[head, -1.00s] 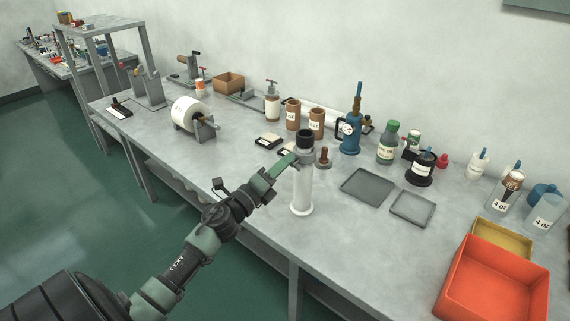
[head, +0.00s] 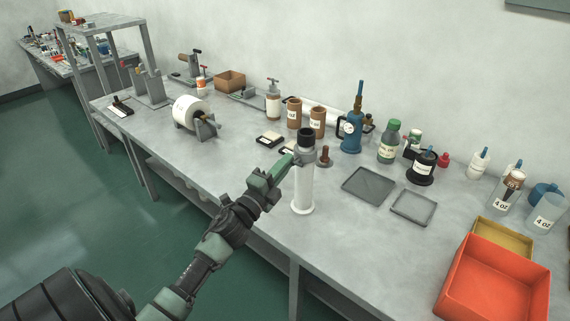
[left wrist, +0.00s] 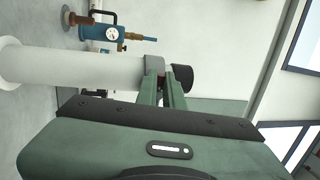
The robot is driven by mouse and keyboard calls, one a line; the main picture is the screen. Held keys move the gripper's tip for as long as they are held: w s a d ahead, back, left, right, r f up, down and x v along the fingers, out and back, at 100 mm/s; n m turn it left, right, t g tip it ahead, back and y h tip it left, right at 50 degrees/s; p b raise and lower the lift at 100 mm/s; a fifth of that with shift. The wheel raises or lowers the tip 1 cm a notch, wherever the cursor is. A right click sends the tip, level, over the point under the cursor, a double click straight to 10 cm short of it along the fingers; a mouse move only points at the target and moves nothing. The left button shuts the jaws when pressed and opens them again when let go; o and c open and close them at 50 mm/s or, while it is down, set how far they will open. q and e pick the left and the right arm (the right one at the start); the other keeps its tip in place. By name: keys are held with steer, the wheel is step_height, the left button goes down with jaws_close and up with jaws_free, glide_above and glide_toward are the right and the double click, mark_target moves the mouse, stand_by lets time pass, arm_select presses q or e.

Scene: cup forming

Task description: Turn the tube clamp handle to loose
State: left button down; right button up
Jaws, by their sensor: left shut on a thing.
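A white tube (head: 302,190) stands upright on a round white base on the bench, with a black cap (head: 306,136) on top. A grey clamp (head: 306,157) sits around the tube just below the cap. My left gripper (head: 292,161) is at the clamp's left side, its fingers shut on the clamp handle, which they mostly hide. In the left wrist view the tube (left wrist: 85,68) lies sideways in the picture, and the fingers (left wrist: 160,88) reach up to the clamp (left wrist: 153,66) beside the black cap (left wrist: 182,77). My right gripper is out of view.
A small brown stamp-like piece (head: 324,157) stands just right of the tube. Two grey trays (head: 368,184) lie further right, before a blue pump bottle (head: 350,140). A red bin (head: 490,282) stands at the near right. The bench left of the tube is mostly clear.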

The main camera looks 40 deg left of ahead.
arm_select(q)
steer(key=shift+f, duration=0.1)
steer(key=c, duration=1.5)
jaws_free()
steer(key=shift+c, duration=0.2)
steer(key=s+f+b, duration=0.1)
steer(key=s+b, duration=0.1)
steer(key=s, duration=0.5)
steer(key=shift+s+d+f, duration=0.15)
steer(key=shift+s+f, duration=0.1)
steer(key=shift+s, duration=0.1)
